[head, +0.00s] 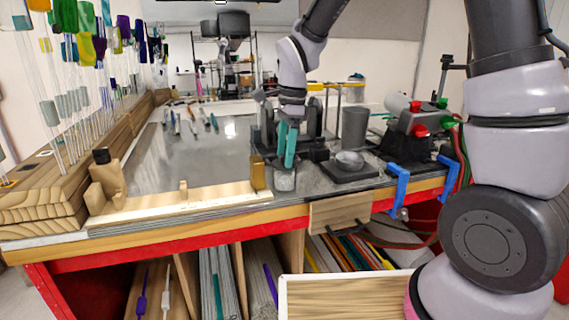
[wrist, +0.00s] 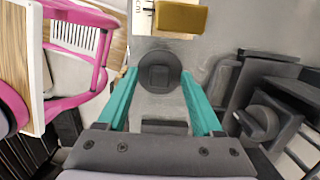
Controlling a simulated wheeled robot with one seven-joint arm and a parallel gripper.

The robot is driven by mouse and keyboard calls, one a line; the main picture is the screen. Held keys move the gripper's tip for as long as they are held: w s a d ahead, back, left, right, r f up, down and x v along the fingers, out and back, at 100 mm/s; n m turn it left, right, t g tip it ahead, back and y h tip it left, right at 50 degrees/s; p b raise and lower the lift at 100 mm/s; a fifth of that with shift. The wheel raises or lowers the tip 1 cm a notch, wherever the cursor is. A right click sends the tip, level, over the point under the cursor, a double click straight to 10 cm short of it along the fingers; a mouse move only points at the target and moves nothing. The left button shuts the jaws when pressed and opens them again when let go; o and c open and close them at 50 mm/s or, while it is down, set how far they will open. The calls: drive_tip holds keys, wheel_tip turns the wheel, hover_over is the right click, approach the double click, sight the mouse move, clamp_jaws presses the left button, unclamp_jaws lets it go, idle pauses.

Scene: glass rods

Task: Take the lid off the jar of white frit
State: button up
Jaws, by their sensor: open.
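The jar of white frit (head: 285,181) stands near the front edge of the grey worktop, pale and short in the head view. Its dark round lid (wrist: 159,66), with a squarish knob, shows in the wrist view from above. My gripper (head: 285,164) points down over the jar with its teal fingers apart. In the wrist view the lid lies between the tips of my gripper (wrist: 158,76), with a gap to each finger. The jar's top is partly hidden by the fingers in the head view. I cannot tell how far the tips are above the lid.
An amber block (head: 258,172) stands close left of the jar, also in the wrist view (wrist: 181,17). A dark scale-like box with a dish (head: 349,158) and a torch (head: 412,130) stand right. A wooden rail (head: 180,202) lies left.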

clamp_jaws()
